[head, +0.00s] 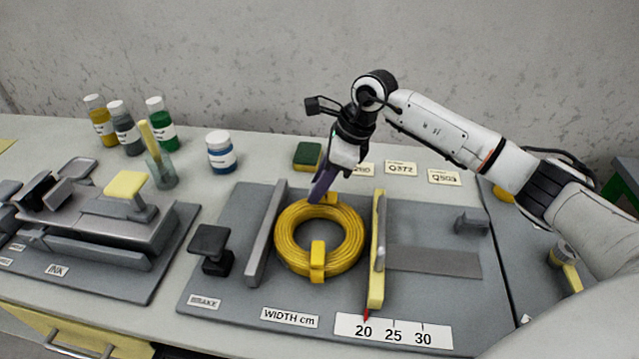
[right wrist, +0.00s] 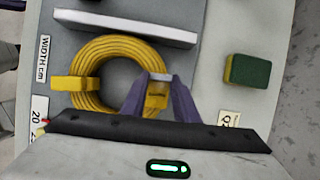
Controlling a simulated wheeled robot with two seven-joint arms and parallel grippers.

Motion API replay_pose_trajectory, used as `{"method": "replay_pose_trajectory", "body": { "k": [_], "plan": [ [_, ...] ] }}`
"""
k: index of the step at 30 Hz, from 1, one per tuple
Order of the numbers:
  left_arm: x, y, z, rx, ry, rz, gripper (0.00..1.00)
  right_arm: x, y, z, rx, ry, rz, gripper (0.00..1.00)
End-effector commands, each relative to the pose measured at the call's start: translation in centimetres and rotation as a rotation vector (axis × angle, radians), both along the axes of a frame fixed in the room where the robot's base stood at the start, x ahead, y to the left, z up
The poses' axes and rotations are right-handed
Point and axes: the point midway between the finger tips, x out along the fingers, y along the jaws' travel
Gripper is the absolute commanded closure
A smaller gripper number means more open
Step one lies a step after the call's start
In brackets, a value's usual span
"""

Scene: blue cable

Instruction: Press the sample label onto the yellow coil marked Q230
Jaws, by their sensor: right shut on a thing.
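The yellow coil (head: 356,249) lies flat on the grey measuring board, between a grey bar and a yellow-edged upright plate. It also shows in the right wrist view (right wrist: 83,105). Yellow bands cross its near and far sides. My right gripper (head: 319,196) is over the coil's far side, purple fingers pointing down. My left gripper is not in view.
The grey bar (head: 267,234) and yellow-edged plate (head: 377,250) flank the coil closely. Label cards (head: 401,168) and a green-yellow sponge (head: 307,156) lie behind the board. A blue jar (head: 221,152) and several bottles stand at the back left.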

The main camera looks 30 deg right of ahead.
Motion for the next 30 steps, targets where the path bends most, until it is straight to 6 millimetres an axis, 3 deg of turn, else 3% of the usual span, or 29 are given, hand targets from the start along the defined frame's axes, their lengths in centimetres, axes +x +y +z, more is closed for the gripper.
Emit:
{"method": "replay_pose_trajectory", "body": {
  "k": [30],
  "plan": [
    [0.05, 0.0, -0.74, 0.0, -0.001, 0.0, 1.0, 0.05, 0.0, -0.81, -0.001, -0.001, 0.0, 0.92]
  ]
}}
